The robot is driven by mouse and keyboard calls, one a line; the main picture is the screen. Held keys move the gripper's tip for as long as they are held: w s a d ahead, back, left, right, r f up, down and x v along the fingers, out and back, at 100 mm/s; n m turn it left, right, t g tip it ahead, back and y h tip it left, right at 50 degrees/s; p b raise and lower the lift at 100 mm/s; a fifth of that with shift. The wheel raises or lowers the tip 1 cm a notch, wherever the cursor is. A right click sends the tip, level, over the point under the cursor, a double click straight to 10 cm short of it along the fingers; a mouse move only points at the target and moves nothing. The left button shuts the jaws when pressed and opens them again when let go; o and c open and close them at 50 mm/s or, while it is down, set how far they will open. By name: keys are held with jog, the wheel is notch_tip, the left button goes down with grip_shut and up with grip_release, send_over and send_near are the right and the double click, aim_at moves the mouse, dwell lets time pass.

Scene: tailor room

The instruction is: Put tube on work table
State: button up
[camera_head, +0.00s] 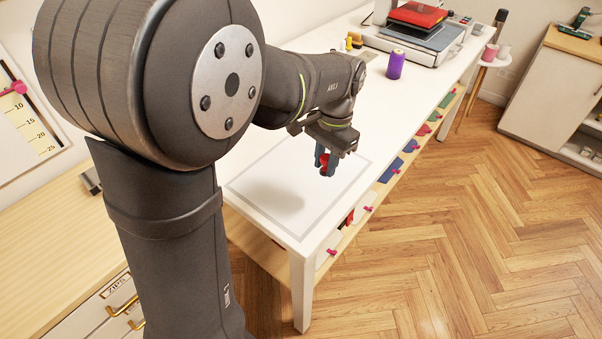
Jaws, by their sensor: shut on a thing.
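My gripper (328,172) is above the near end of the long white work table (300,243). Its fingers point down and are shut on a small red thing (323,160), which I take to be the tube. The fingers hide most of it, so its full shape does not show. It is held in the air over a white rectangle with a grey outline (336,190) on the tabletop. A soft shadow lies on the rectangle below and to the left of my gripper.
A purple thread spool (396,64) stands farther along the table, with small yellow items (354,40) behind it. A machine with a red top (418,14) stands at the far end. Coloured fabrics (391,170) lie on the shelf below. The tabletop between rectangle and spool is clear.

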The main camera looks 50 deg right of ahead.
jog(key=shift+s+d, duration=0.1)
jog(key=shift+s, duration=0.4)
send_over(293, 181)
jog(key=f, duration=0.7)
jog(key=shift+d, duration=0.25)
jog(key=shift+f, duration=1.9)
jog(key=shift+f, duration=0.1)
jog(key=o, duration=1)
jog(key=r, duration=0.3)
jog(key=d+r, duration=0.1)
jog(key=r, duration=0.7)
jog(key=shift+s+d+r, duration=0.15)
jog(key=shift+d+r, duration=0.05)
jog(key=shift+o, duration=0.4)
jog(key=shift+r, duration=0.4)
